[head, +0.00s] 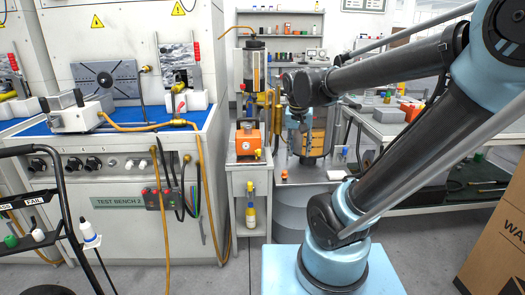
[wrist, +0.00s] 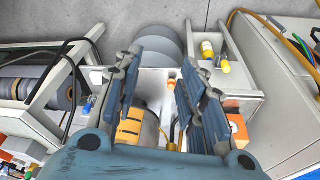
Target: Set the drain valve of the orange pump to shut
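The orange pump (head: 248,141) stands on a narrow white stand, with a round gauge on its front. A small yellow part (head: 258,153), which looks like its drain valve handle, sits low at its right side; its setting is too small to read. In the wrist view the orange pump (wrist: 238,127) is at the right, partly behind a finger, and a yellow part (wrist: 172,147) shows between the fingers. My gripper (wrist: 158,78) is open and empty. In the head view my gripper (head: 299,122) hangs right of the pump, apart from it.
A cylinder with orange bands (head: 313,143) stands close behind my gripper. A small orange cap (head: 284,174) lies on the low steel surface. A yellow-capped bottle (head: 250,213) is on the stand's lower shelf. Test bench 2 (head: 118,200), with hanging hoses, is at the left.

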